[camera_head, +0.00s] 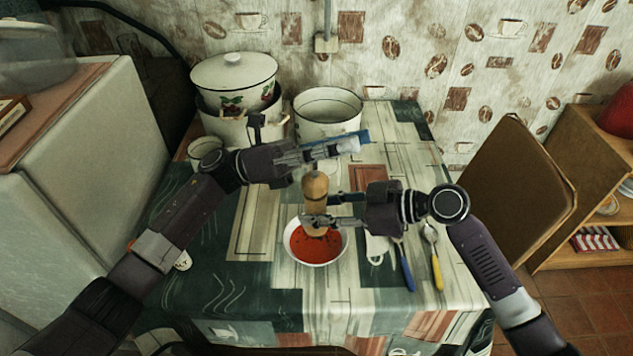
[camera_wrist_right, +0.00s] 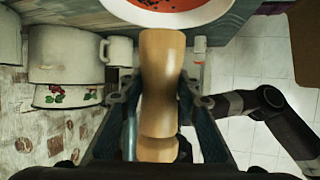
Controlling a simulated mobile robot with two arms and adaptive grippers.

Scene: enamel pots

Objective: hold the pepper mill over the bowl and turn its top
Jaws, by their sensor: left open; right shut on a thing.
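The wooden pepper mill (camera_head: 315,187) is upright over the white bowl (camera_head: 290,245), which holds red soup with dark specks. My right gripper (camera_head: 318,208) is shut on the mill's lower body. In the right wrist view, the mill (camera_wrist_right: 160,85) is between the two fingers and the bowl's rim (camera_wrist_right: 208,24) shows at the top edge. My left gripper (camera_head: 350,143) is open and empty, above and slightly right of the mill's top. It appears apart from the mill.
A lidded pot (camera_head: 232,75) and an open white pot (camera_head: 328,105) stand at the back. A white mug (camera_head: 377,248), a blue-handled utensil (camera_head: 407,272) and a yellow-handled one (camera_head: 436,268) lie right of the bowl. A chair (camera_head: 515,190) stands right of the table.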

